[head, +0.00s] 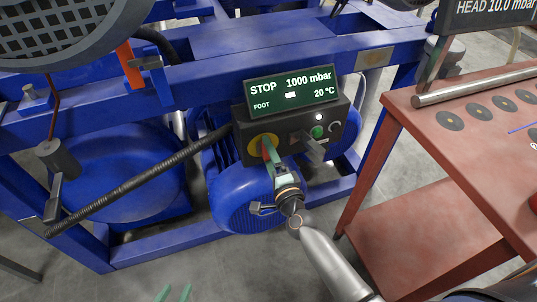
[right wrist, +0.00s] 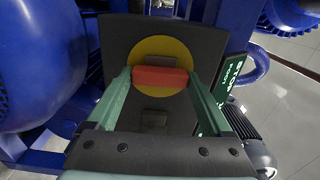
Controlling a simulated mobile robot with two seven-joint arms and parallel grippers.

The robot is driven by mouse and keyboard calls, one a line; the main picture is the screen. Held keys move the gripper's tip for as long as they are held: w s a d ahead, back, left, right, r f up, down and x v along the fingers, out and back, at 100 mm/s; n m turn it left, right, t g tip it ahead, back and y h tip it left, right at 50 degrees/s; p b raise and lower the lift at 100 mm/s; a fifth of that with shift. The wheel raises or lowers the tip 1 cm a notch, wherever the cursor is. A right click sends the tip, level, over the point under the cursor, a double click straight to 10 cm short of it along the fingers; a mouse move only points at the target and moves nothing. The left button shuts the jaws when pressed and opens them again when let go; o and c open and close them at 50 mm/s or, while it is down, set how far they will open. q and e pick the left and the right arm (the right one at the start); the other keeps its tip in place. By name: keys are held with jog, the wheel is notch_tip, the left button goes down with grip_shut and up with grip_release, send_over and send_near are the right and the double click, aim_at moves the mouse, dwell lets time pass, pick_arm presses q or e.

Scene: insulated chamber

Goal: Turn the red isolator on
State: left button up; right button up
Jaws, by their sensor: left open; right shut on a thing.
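The red isolator handle (right wrist: 160,78) sits on a round yellow disc (right wrist: 165,52) on a dark control box (head: 238,120). In the right wrist view the handle lies crosswise in the picture. My right gripper (right wrist: 160,80) is shut on it, with one green finger at each end. In the head view my right gripper (head: 267,148) reaches the yellow disc (head: 256,142) and hides most of the handle. My left gripper (head: 174,293) is open and empty at the bottom edge, well apart from the box; only its green fingertips show.
A display (head: 291,91) above the box reads STOP, 1000 mbar, 20 °C. A green button (head: 317,131) and a grey lever (head: 315,150) sit right of the disc. Blue frame beams (head: 200,72) and a black hose (head: 135,182) surround it. A red table (head: 440,135) stands at right.

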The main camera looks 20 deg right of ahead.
dwell(0.6)
jog(key=o, duration=1.1)
jog(key=shift+o, duration=0.2)
jog(key=shift+s, duration=0.1)
jog(key=s, duration=1.2)
jog(key=shift+s+d+p, duration=0.2)
jog(key=shift+p, duration=0.15)
